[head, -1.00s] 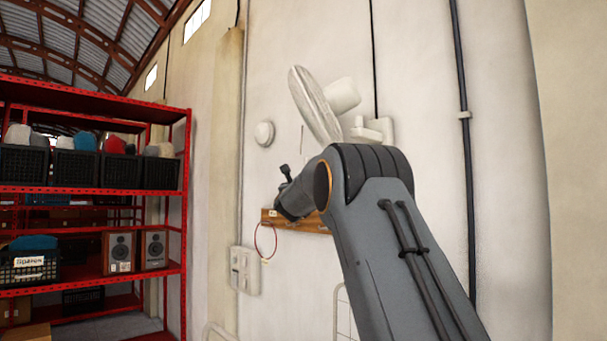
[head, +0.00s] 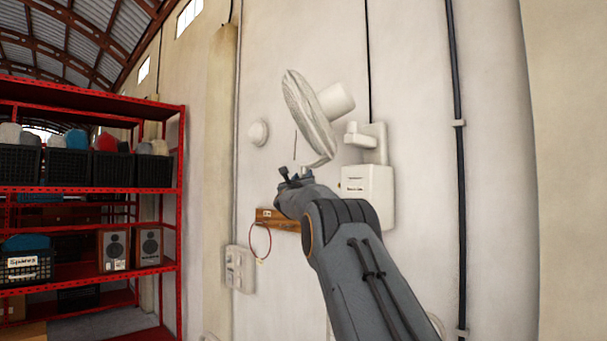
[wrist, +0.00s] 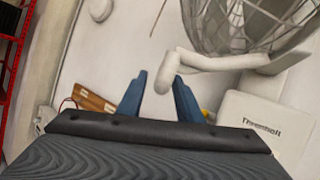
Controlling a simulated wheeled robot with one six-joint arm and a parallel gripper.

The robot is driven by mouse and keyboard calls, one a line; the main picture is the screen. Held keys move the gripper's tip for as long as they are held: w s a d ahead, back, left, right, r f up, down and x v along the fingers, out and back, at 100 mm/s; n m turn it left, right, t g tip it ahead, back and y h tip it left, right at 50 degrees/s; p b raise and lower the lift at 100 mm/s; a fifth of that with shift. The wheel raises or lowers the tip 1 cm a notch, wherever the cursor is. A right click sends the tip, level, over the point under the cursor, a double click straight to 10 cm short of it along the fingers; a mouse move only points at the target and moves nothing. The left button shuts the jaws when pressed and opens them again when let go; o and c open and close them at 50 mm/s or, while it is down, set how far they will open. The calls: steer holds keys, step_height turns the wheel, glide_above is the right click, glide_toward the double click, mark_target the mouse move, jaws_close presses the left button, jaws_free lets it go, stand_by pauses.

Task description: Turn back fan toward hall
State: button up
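The white wall fan (head: 308,115) hangs on its bracket (head: 372,140), its round cage turned to the left. Its cage (wrist: 235,25) fills the top right of the wrist view. A white bar handle (wrist: 215,62) runs below the cage, and its bent end hangs between my blue fingers. My gripper (wrist: 160,82) is open around that end, with gaps showing on both sides. In the head view my gripper (head: 305,174) is just below the fan's lower rim; its fingers are small there.
A white lettered box (head: 368,190) is on the wall below the bracket and right of my gripper. A wooden board (head: 280,220) with a red loop (head: 259,240) is behind my arm. Red shelving (head: 90,200) stands at left.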

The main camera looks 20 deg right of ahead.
stand_by(0.3)
jaws_close()
